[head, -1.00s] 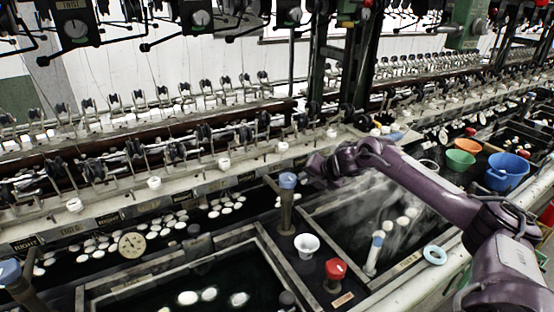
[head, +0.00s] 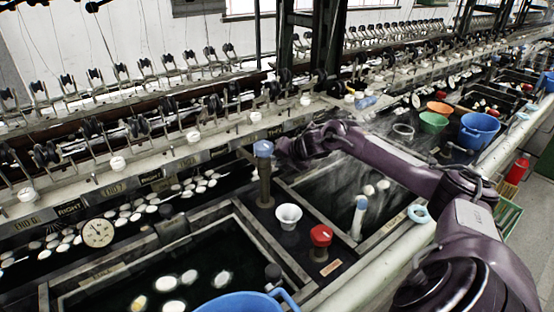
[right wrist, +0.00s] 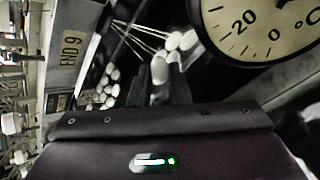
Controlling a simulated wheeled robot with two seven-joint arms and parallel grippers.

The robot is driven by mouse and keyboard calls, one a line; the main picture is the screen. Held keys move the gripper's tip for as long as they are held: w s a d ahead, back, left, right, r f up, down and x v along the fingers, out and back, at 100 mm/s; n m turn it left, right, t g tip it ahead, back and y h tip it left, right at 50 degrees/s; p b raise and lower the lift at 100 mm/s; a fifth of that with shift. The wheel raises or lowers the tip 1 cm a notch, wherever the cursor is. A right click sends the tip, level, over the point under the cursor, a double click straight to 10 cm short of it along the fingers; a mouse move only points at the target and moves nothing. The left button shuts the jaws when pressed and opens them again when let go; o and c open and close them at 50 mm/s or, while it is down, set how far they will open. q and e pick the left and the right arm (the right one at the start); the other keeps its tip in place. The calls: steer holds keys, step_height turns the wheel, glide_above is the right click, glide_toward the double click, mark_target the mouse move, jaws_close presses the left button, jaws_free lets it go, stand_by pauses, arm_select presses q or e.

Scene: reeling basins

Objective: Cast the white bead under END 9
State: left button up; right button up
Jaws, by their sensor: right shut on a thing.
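My right gripper (head: 284,150) reaches from the right to just beside the blue-capped post, in front of the machine's ledge. In the right wrist view its dark fingers (right wrist: 165,92) are shut on a small white thing (right wrist: 159,69), seemingly the white bead; its outline is partly hidden and blurred. The END 9 plate (right wrist: 70,50) shows sideways at the left of that view, apart from the fingers. White cocoons (right wrist: 108,90) lie on dark water between plate and fingers, with pale threads running above. In the head view I cannot make out the held bead. My left gripper is out of view.
A round dial (right wrist: 262,25) is close to the fingers; another dial (head: 98,232) stands at left. The blue-capped post (head: 264,170), a white cup (head: 288,215) and a red knob (head: 321,236) stand between basins. A blue bowl (head: 240,303) is at the bottom edge.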

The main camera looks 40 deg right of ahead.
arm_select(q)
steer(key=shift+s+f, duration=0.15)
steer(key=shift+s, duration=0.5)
arm_select(e)
steer(key=o, duration=0.7)
steer(key=shift+s+d+r, duration=0.15)
steer(key=shift+s+r, duration=0.1)
steer(key=shift+s, duration=0.25)
steer(key=v, duration=0.4)
steer(key=shift+s+r+b, duration=0.25)
steer(key=shift+r+b, duration=0.05)
steer(key=shift+b, duration=0.1)
steer(key=shift+s+r, duration=0.1)
steer(key=shift+r, duration=0.1)
steer(key=shift+s+r, duration=0.45)
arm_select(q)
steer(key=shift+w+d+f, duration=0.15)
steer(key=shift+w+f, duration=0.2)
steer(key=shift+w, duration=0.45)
arm_select(e)
steer(key=shift+s+r, duration=0.1)
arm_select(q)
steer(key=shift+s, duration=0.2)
